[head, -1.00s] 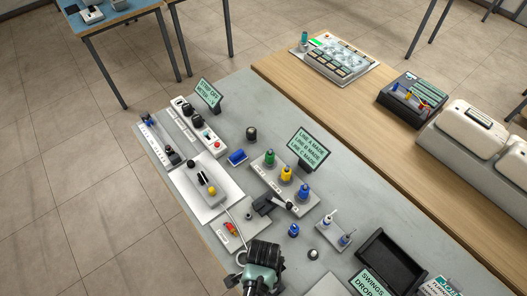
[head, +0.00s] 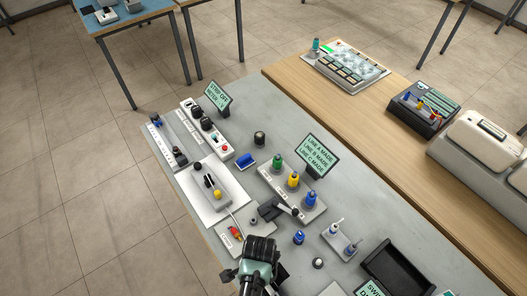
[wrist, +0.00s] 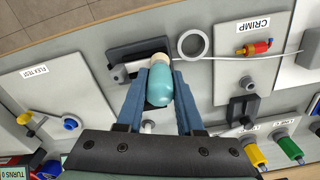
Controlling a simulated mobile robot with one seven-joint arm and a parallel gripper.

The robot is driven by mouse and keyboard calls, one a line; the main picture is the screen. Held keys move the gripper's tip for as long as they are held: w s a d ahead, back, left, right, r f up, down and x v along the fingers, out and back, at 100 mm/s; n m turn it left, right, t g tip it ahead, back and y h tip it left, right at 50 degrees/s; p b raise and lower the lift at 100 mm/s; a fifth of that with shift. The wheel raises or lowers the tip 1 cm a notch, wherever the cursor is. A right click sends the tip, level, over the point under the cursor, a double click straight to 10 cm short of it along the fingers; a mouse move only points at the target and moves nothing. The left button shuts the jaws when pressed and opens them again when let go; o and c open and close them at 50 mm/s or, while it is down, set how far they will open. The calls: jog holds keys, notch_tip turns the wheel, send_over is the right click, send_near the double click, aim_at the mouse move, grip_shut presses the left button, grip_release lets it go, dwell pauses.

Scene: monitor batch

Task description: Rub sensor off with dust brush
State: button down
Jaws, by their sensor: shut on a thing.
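My gripper (wrist: 160,78) is shut on a rounded teal handle with a cream end, which I take to be the dust brush (wrist: 161,86). Its far end points up in the wrist view, over a dark grey block with a slot (wrist: 126,51). I cannot tell whether the brush touches that block. In the head view my gripper (head: 259,250) is at the bottom middle, and the brush in it is hidden. No part is labelled as the sensor; I cannot tell for sure which thing it is.
A white ring (wrist: 206,44) with a cable lies beside the block. The CRIMP board (wrist: 229,80) carries a red, yellow and blue connector. A FLEX TEST board (wrist: 52,80) is at left. Green, yellow and blue plugs stand on a strip (head: 265,176). A black tray (head: 372,263) is at right.

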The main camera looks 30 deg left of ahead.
jog(key=shift+w+a+f, duration=0.15)
jog(key=shift+w+a, duration=0.05)
jog(key=shift+a, duration=0.35)
jog(key=shift+r, duration=0.2)
jog(key=shift+s+d+p, duration=0.25)
jog(key=shift+d+p, duration=0.35)
jog(key=shift+d, duration=0.1)
jog(key=shift+s+d+f+p, duration=0.1)
jog(key=shift+s+d+p, duration=0.15)
jog(key=shift+d, duration=0.35)
jog(key=shift+s+d+f+p, duration=0.1)
jog(key=shift+s+d, duration=0.15)
jog(key=shift+d, duration=0.35)
notch_tip(320, 180, up, 7)
jog(key=p, duration=0.7)
jog(key=shift+w, duration=0.1)
